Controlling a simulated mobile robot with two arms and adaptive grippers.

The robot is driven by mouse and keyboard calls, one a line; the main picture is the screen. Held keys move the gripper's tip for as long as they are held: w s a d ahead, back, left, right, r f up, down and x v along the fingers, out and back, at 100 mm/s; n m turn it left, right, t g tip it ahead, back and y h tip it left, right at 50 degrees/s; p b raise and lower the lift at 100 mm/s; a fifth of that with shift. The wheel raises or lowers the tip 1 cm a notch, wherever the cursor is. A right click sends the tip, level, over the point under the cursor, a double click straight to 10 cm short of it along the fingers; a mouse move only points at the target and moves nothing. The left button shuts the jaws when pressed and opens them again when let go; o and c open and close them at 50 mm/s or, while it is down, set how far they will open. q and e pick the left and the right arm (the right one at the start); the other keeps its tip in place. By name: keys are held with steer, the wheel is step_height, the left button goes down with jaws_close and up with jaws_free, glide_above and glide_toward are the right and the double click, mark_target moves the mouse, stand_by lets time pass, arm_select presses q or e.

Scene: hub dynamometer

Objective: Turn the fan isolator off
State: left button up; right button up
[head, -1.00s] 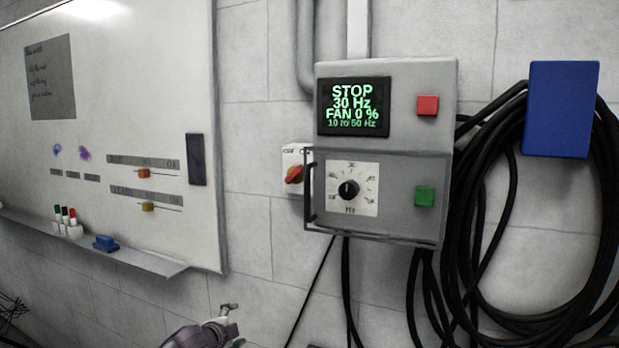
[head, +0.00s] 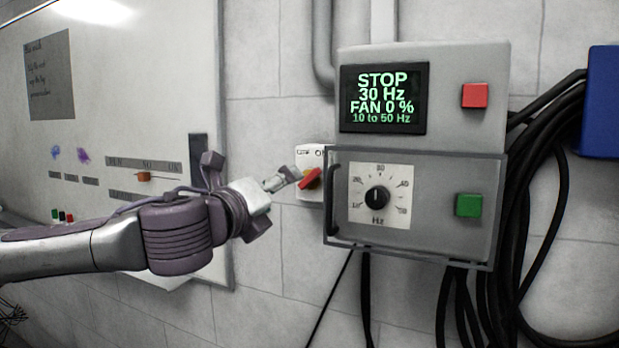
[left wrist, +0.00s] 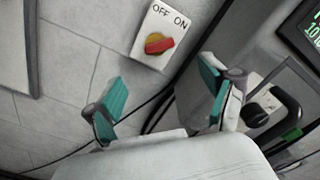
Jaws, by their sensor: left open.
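The fan isolator (head: 310,160) is a small white wall plate marked OFF and ON. It carries a red handle (head: 310,179) on a yellow disc. In the left wrist view the isolator's red handle (left wrist: 159,44) slants up to the right, between and below the OFF and ON marks. My left gripper (head: 281,180) is just left of the handle in the head view. In the left wrist view its teal-padded fingers (left wrist: 160,97) are spread and empty, and the handle lies beyond them, not between them. My right gripper is not in view.
The grey control box (head: 424,100) has a handled cover close to the isolator's right side. Its display (head: 383,98) reads STOP, 30 Hz, FAN 0 %. Black cables (head: 540,215) hang at the right. A whiteboard (head: 110,100) is behind my left arm.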

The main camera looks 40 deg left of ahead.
mark_target(307, 179)
arm_select(q)
steer(key=p+x, duration=0.5)
steer(key=x, duration=0.4)
steer(key=shift+w+a, duration=0.15)
steer(key=shift+w, duration=0.05)
steer(key=shift+w+a+p, duration=0.2)
steer(key=shift+w+p, duration=0.45)
steer(key=shift+p, duration=0.3)
steer(key=shift+w+a+f+p, duration=0.1)
steer(key=shift+w+p, duration=0.3)
steer(key=shift+w, duration=0.05)
steer(key=c, duration=1.2)
